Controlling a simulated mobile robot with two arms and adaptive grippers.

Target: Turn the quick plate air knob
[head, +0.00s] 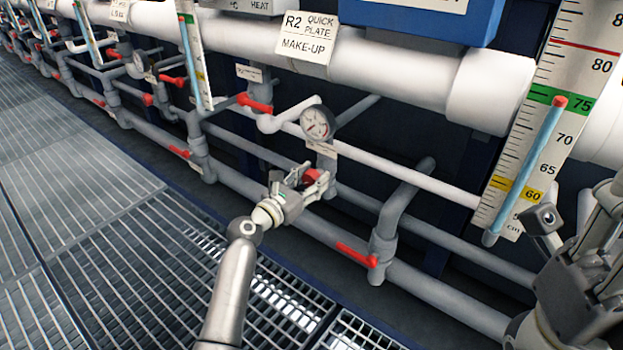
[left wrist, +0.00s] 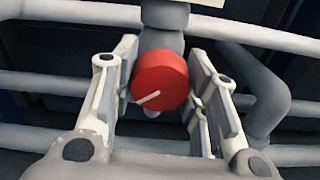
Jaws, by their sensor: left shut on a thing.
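The red air knob (head: 311,176) sits on a grey valve body under a round pressure gauge (head: 317,122), below the "R2 Quick Plate Make-up" label (head: 307,36). In the left wrist view the round knob (left wrist: 163,77) faces me, with a white pointer line slanting from lower left to upper right. My left gripper (head: 308,186) is shut on the knob, one finger on each side; the fingers also show in the left wrist view (left wrist: 160,95).
A red lever handle (head: 357,255) is on a lower pipe to the right. Another red lever (head: 255,103) is up and left of the gauge. A tall level gauge (head: 550,125) stands at right, close to my right arm. Metal grating (head: 90,230) covers the floor at left.

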